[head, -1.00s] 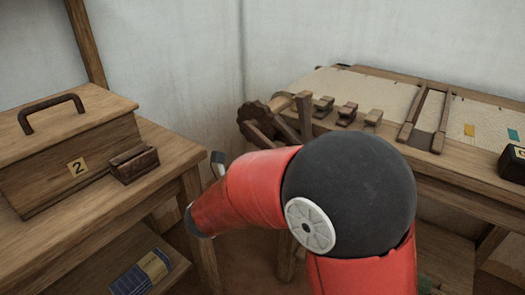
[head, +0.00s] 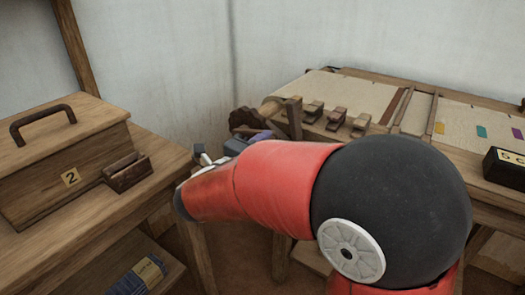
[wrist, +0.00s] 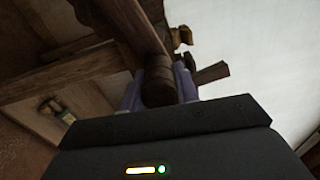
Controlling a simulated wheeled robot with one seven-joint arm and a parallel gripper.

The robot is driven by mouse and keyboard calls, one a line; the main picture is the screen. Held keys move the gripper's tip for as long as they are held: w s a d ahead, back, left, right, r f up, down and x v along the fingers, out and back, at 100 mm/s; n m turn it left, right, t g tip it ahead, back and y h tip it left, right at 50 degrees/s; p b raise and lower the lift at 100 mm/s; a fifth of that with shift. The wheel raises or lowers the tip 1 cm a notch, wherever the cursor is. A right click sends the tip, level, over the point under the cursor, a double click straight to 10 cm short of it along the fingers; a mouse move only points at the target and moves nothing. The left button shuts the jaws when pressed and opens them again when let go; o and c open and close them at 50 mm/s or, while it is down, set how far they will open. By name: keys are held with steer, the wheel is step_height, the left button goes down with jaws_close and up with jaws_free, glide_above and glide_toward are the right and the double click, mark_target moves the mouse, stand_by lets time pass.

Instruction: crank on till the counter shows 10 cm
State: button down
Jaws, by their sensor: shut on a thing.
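The crank's dark wooden handle (wrist: 158,80) sits between the fingers of my gripper (wrist: 157,95) in the wrist view, and the gripper is shut on it. In the head view my gripper (head: 245,140) is at the left end of the loom, beside the dark toothed wheel (head: 243,119), with my red arm partly in front. The counter (head: 503,165) is a black box at the right edge of the head view. Its yellow label reads "5 c", and the rest is cut off by the picture edge.
The loom's cloth (head: 460,113) carries yellow, teal and purple patches. Several small wooden blocks (head: 336,118) line the loom's front. At left, a table holds a wooden box (head: 65,150) marked 2 and a small brown holder (head: 127,172). A blue package (head: 137,277) lies on the shelf below.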

steer(key=shift+a+r, duration=0.1)
steer(key=shift+r, duration=0.1)
stand_by(0.3)
steer(key=c, duration=1.1)
jaws_free()
steer(key=shift+o, duration=0.2)
steer(key=v, duration=0.7)
steer(key=shift+s+a, duration=0.25)
steer(key=shift+s, duration=0.05)
